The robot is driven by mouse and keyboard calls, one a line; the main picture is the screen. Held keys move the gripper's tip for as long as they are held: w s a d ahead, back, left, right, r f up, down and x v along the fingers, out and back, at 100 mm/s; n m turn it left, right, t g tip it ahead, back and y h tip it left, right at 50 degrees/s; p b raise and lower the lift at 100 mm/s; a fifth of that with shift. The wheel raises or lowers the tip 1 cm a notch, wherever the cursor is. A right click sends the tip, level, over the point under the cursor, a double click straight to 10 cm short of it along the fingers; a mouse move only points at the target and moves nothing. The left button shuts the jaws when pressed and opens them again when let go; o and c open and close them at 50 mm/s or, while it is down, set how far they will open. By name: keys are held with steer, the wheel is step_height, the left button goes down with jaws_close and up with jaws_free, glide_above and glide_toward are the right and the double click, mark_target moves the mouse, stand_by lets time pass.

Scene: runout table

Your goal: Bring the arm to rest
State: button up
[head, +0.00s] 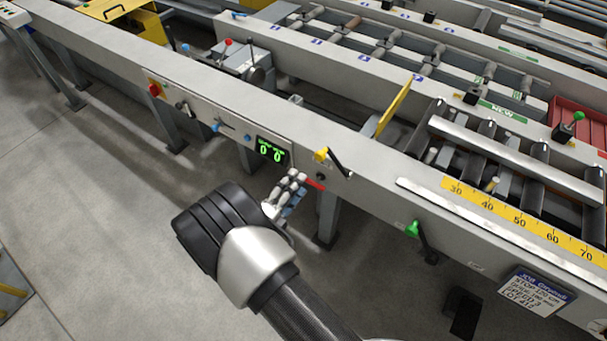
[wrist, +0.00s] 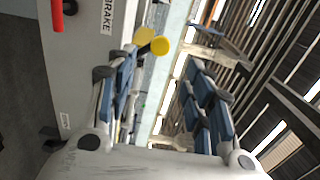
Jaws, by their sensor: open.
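My gripper (head: 289,187) is in front of the runout table's grey front rail (head: 363,180) in the head view, just below the digital display (head: 271,151). In the wrist view its two blue-padded fingers (wrist: 160,85) stand apart with nothing held between them. A yellow knob (wrist: 159,46) shows beyond the fingertips, near the left finger; I cannot tell how far off it is. My arm comes in from the bottom of the head view, bent at a black and silver joint.
A yellow-ended black lever (head: 338,162) and a red handle (head: 315,184) are close to my gripper. A green-ended lever (head: 421,238) and a yellow scale (head: 520,222) are farther right. Table legs stand below the rail. Bare floor (head: 90,220) lies open at left.

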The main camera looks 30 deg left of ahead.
steer(key=shift+s, duration=0.45)
steer(key=w+d+r+m+g+h, duration=0.3)
steer(key=w+d+r+m+h, duration=0.1)
steer(key=d+r+m, duration=0.25)
steer(key=w+d+r+m+g+h, duration=0.2)
steer(key=w+d+r+m+h, duration=0.15)
steer(key=d+r+m, duration=0.35)
steer(key=s+d+r+m+g+h, duration=0.1)
steer(key=d+r+m+g, duration=0.2)
steer(key=d+m, duration=0.35)
steer(key=s+d+r+m+g+h, duration=0.15)
steer(key=d+m+g, duration=0.25)
steer(key=d, duration=0.5)
steer(key=s+d+r+m+g+y, duration=0.4)
steer(key=s+d+r+m, duration=0.2)
steer(key=s+d+m, duration=0.45)
steer(key=s+r+m+t+y, duration=0.2)
steer(key=s+m+y, duration=0.5)
steer(key=m, duration=1.1)
steer(key=shift+s+d+r+m+t, duration=0.4)
steer(key=shift+s+r, duration=0.5)
steer(key=shift+s, duration=0.3)
